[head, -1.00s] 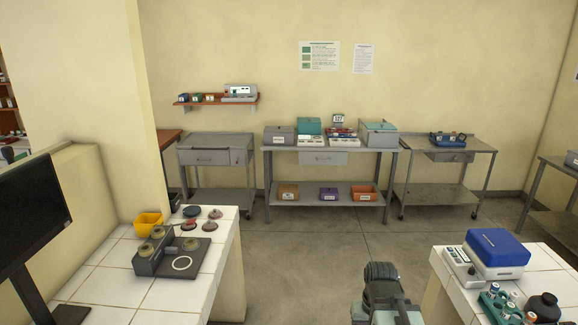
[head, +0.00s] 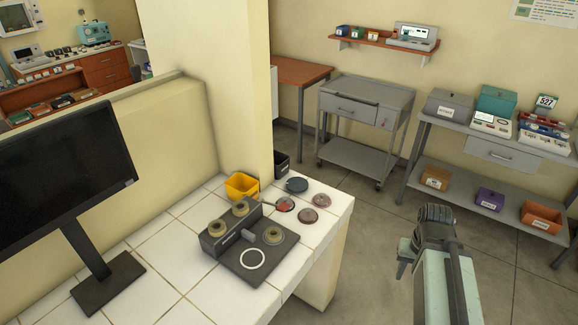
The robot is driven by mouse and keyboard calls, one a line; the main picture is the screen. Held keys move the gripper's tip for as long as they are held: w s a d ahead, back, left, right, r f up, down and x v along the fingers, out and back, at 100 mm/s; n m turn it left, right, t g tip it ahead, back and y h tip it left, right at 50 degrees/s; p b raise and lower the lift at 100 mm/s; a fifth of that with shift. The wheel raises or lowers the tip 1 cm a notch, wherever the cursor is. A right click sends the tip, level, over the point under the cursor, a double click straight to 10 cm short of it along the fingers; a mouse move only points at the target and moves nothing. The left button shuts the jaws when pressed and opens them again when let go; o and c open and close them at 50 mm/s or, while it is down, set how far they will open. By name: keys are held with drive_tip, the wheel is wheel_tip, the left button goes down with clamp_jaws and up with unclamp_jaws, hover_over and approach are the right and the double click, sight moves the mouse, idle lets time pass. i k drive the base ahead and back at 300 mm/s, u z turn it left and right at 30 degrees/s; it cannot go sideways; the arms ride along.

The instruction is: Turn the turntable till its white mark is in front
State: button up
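No part is plainly a turntable with a white mark. A dark grey device (head: 252,262) with brass-coloured round parts and a white ring (head: 252,259) sits on the white tiled counter (head: 165,295). Behind it lie a dark round disc (head: 297,185) and several reddish round dishes (head: 308,215). I cannot tell whether any of these is the turntable. My arm shows at the lower right, over the floor and apart from the counter. My gripper (head: 436,214) seems to be at its far end; its fingers are not clear.
A black monitor (head: 65,175) stands on the counter's left side. A yellow bin (head: 242,186) stands near the wall corner. A grey cart (head: 360,130) and a grey table (head: 480,145) with boxes stand at the back right. Floor is open between them and the counter.

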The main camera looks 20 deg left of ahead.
sight(295, 185)
drive_tip(key=u, duration=0.5)
drive_tip(key=i, duration=1.2)
drive_tip(key=u, duration=0.25)
drive_tip(key=k, duration=0.75)
drive_tip(key=u, duration=0.3)
drive_tip(key=i, duration=0.8)
drive_tip(key=z, duration=0.15)
